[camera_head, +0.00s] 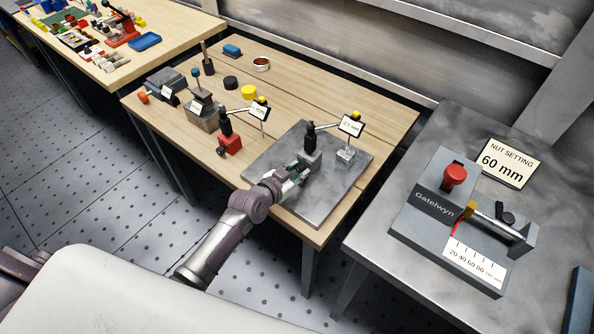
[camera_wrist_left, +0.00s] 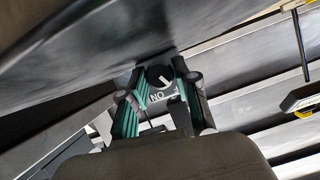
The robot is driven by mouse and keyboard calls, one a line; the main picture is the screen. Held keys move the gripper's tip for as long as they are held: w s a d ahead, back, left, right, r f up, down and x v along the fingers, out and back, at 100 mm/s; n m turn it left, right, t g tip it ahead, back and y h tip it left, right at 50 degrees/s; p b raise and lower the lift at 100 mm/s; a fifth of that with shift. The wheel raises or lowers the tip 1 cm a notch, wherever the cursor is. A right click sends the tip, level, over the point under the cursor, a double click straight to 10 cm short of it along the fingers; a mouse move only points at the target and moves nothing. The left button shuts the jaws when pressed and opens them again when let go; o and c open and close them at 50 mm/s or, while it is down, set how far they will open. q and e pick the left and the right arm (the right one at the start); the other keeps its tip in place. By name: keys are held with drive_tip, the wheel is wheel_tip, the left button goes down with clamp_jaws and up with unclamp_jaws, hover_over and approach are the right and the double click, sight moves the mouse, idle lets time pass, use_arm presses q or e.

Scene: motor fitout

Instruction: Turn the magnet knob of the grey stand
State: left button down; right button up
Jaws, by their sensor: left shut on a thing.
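The grey stand (camera_head: 312,159) stands on the grey plate (camera_head: 345,180), with a black post and a thin arm reaching to a small label. Its magnet knob (camera_wrist_left: 160,76) shows in the left wrist view as a dark round knob with a white mark, above the lettering "NO". My left gripper (camera_head: 300,170) is at the near side of the stand's base. In the left wrist view my left gripper (camera_wrist_left: 159,74) has its green-sided fingers on both sides of the knob, shut on it. My right gripper is not in view.
A red-based stand (camera_head: 230,143) and a vise-like grey block (camera_head: 203,118) are to the left on the wooden table (camera_head: 290,75). A small gauge block (camera_head: 345,155) stands right of the grey stand. A separate metal table with a Gatelwyn fixture (camera_head: 440,205) is at right.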

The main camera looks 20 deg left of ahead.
use_arm(q)
drive_tip(key=shift+a+f+n+h+b, duration=0.15)
drive_tip(key=shift+n+h+b, duration=0.15)
drive_tip(key=shift+n+b, duration=0.2)
drive_tip(key=c, duration=0.8)
unclamp_jaws()
drive_tip(key=shift+c, duration=0.2)
drive_tip(key=shift+r, duration=0.2)
drive_tip(key=v, duration=1.2)
drive_tip(key=shift+w+a+r, duration=0.1)
drive_tip(key=shift+w, duration=0.05)
